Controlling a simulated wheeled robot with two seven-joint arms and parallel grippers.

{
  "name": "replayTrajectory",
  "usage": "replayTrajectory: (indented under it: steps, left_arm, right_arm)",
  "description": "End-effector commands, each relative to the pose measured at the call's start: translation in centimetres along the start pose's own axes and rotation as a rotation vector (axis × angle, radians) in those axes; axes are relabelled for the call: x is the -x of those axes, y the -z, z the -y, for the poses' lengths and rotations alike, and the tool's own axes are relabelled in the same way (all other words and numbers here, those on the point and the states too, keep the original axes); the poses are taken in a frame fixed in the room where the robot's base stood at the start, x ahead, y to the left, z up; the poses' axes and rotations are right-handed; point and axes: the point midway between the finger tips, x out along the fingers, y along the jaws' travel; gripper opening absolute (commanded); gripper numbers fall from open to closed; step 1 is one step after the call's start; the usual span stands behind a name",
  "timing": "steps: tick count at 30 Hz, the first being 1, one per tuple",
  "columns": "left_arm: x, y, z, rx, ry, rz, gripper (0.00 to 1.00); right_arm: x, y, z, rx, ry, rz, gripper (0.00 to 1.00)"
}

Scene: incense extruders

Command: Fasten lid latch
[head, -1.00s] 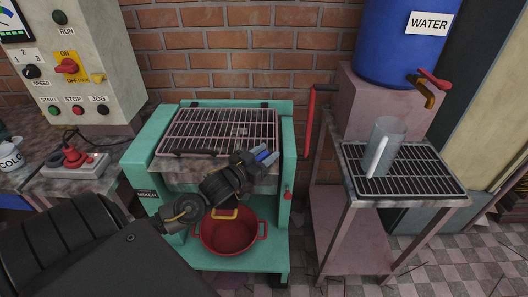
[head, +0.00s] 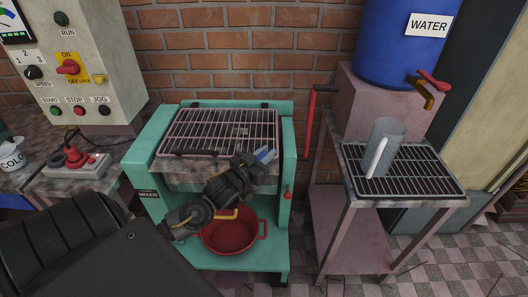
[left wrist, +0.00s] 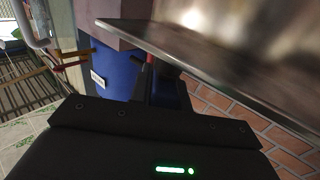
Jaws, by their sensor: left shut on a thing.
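The mixer is a teal frame (head: 140,165) with a steel trough and a wire-grid lid (head: 222,128) lying flat over it. A dark handle bar (head: 195,153) runs along the lid's front edge. My left gripper (head: 265,156) is at the lid's front right corner, its blue-tipped fingers close together. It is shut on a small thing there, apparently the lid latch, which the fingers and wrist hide. In the left wrist view the dark fingers (left wrist: 165,85) are beside the trough's metal side, and their grip is unclear. My right gripper is not in view.
A control panel (head: 75,65) stands at left.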

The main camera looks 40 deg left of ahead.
Motion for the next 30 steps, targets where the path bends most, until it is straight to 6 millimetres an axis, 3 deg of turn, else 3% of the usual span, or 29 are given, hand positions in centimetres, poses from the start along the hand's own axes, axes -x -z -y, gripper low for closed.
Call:
replayTrajectory:
  steps: [13,30]
  left_arm:
    - [0.0,0.5,0.5,0.011,0.348,0.003,0.00]
    - [0.3,0.2,1.1,0.002,0.630,-0.002,0.00]
  right_arm:
    - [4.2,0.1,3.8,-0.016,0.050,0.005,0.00]
    - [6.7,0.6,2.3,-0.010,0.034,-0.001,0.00]
